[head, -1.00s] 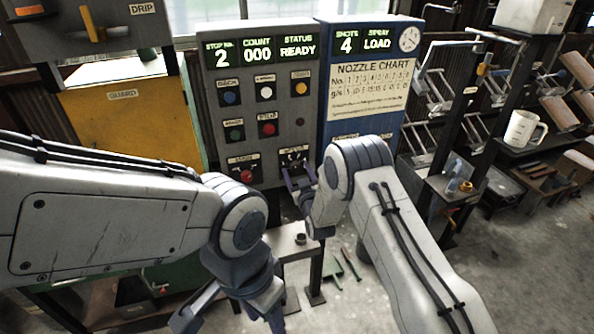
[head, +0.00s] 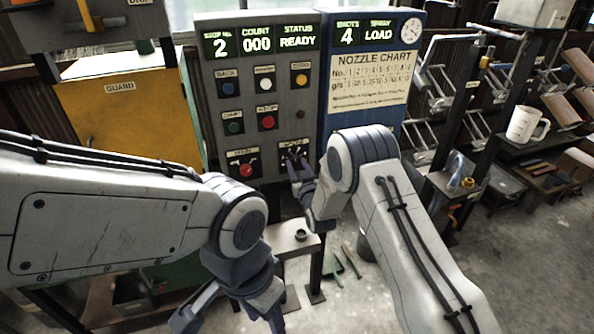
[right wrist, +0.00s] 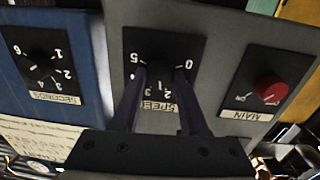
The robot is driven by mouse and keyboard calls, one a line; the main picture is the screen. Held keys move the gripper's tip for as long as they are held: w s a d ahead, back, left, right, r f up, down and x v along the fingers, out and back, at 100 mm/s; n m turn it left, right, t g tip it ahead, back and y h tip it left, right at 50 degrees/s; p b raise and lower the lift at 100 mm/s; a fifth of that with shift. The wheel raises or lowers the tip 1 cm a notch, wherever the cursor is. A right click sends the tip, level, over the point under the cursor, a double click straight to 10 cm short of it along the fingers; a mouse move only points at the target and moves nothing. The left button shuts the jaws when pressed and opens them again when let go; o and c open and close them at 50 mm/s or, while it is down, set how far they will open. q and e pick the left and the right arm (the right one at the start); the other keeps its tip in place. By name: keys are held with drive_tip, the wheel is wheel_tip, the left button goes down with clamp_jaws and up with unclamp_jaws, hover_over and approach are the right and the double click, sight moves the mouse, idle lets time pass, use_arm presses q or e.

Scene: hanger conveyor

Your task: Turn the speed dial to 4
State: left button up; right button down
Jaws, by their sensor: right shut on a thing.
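The speed dial is a black knob (right wrist: 160,72) on a black plate with white numbers, seen upside down in the right wrist view. The 5 and 0 show on either side of it, with smaller numbers by the label. The dial plate (head: 294,151) also shows low on the grey panel in the head view. My right gripper (right wrist: 161,90) is shut on the knob, one finger on each side. The fingers hide part of the scale, and I cannot tell the pointer's setting. My left gripper (head: 232,315) is open and empty, low in the head view, away from the panel.
The red MAIN knob (right wrist: 269,87) sits beside the speed dial. A seconds dial (right wrist: 40,66) is on the blue cabinet (head: 368,115). Several push buttons, including a red one (head: 267,122), are above. A small metal ledge (head: 290,238) stands below the panel.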

drive_tip(key=m+b, duration=0.5)
drive_tip(key=b, duration=0.1)
drive_tip(key=m+b, duration=0.5)
drive_tip(key=shift+d+f+m+y+b, duration=0.15)
drive_tip(key=shift+m+y+b, duration=0.15)
drive_tip(key=shift+b, duration=0.1)
drive_tip(key=m+b, duration=0.2)
drive_tip(key=shift+m+g, duration=0.3)
drive_tip(key=shift+m, duration=0.1)
drive_tip(key=shift+m+b, duration=0.8)
drive_tip(key=shift+r, duration=0.2)
drive_tip(key=shift+c, duration=2.2)
unclamp_jaws()
